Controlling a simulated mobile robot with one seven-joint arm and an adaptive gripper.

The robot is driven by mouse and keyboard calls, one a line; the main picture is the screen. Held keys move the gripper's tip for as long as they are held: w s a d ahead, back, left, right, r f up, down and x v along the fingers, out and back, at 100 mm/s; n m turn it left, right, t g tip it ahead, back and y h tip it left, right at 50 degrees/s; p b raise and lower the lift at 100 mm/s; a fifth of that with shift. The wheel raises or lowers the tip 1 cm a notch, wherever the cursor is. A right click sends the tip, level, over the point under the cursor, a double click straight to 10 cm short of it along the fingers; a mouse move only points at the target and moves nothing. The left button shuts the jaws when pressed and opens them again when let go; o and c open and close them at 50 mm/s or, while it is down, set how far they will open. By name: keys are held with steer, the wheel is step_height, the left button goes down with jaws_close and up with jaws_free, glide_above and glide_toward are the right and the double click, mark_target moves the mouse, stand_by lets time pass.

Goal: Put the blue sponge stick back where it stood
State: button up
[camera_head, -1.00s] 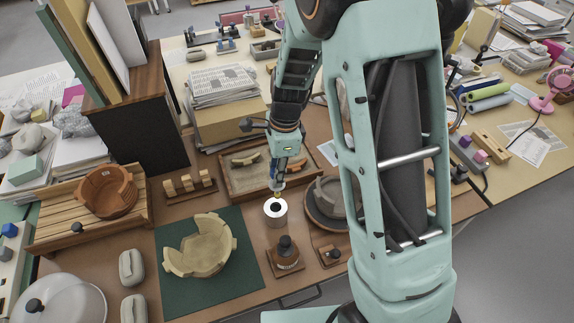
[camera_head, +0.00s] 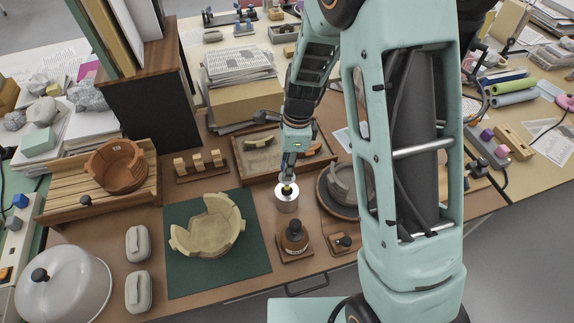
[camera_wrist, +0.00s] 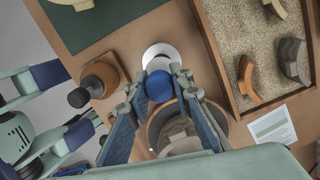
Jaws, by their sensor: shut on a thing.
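My gripper (camera_wrist: 156,95) is shut on the blue sponge stick (camera_wrist: 158,86); its round blue end shows between the fingertips in the wrist view. In the head view my gripper (camera_head: 288,181) points down at the mouth of a white cup (camera_head: 287,204) with a dark opening. The cup also shows in the wrist view (camera_wrist: 160,51), just beyond the blue end. A small yellowish part shows at the fingertips over the opening. The stick's lower part is hidden, so I cannot tell how deep it is in the cup.
A dark bottle on a wooden base (camera_head: 295,238) stands in front of the cup. A round turntable with a grey pot (camera_head: 340,185) is close on the right. A sand tray (camera_head: 262,163) lies behind. A pale broken bowl (camera_head: 209,232) sits on a green mat (camera_head: 190,283) at left.

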steer(key=shift+f+b, duration=1.85)
steer(key=shift+f, duration=1.1)
steer(key=shift+f, duration=0.25)
steer(key=o, duration=0.9)
steer(key=shift+o, duration=0.2)
steer(key=r, duration=0.4)
steer(key=d+r, duration=0.1)
steer(key=r, duration=0.7)
steer(key=shift+d, duration=0.25)
steer(key=shift+w, duration=0.1)
